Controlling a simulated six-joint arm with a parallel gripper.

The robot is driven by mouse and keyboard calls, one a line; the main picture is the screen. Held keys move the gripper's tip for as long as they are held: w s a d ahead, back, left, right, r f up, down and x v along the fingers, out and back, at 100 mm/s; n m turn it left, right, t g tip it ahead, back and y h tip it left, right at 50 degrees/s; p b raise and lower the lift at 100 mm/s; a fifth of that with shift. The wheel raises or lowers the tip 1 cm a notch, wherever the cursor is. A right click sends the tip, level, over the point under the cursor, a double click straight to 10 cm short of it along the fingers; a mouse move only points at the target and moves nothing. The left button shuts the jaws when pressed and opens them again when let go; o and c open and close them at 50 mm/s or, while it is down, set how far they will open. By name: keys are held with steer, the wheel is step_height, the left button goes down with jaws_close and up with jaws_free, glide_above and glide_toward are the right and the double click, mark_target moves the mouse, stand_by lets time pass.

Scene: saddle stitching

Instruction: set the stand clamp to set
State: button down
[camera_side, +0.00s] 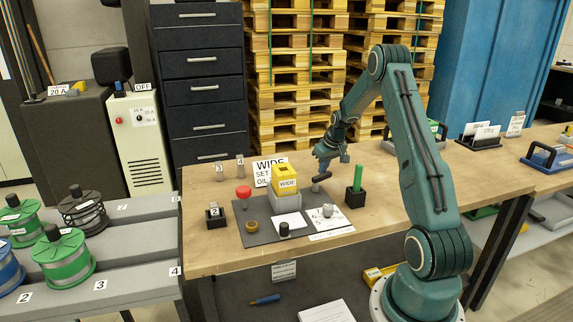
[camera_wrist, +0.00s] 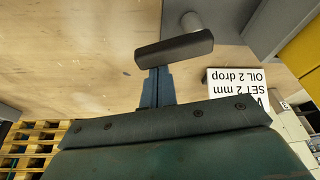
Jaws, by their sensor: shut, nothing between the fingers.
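The stand clamp shows as a dark bar handle (camera_side: 322,177) beside the yellow block on the grey mat. In the wrist view the handle (camera_wrist: 175,51) is a black bar set crosswise on a light grey post (camera_wrist: 192,21). My gripper (camera_side: 323,166) is at the handle in the side view. In the wrist view its blue fingers (camera_wrist: 157,80) are together and empty, with their tips at the bar's near edge. I cannot tell whether they touch it. The clamp's marking for set is not readable.
A yellow block (camera_side: 285,170) on a grey base stands left of the handle. A black holder with a green stick (camera_side: 357,186) stands to the right. A sign reading SET 2 mm, OIL 2 drop (camera_wrist: 238,88) stands behind.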

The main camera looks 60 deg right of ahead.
mark_target(328, 178)
steer(key=shift+s+a+m, duration=0.1)
steer(key=shift+s+m, duration=0.15)
steer(key=shift+m, duration=0.15)
steer(key=m, duration=0.1)
steer(key=s+m+g+h, duration=0.1)
steer(key=m, duration=0.1)
steer(key=s+a+m, duration=0.1)
steer(key=m, duration=0.3)
steer(key=s+a+m+g, duration=0.1)
steer(key=a+m+g+h, duration=0.1)
steer(key=m, duration=0.1)
steer(key=shift+s+m, duration=0.3)
steer(key=shift+d, duration=0.1)
steer(key=shift+w, duration=0.25)
steer(key=shift+w+d, duration=0.1)
steer(key=shift+w, duration=0.5)
steer(key=shift+d, duration=0.15)
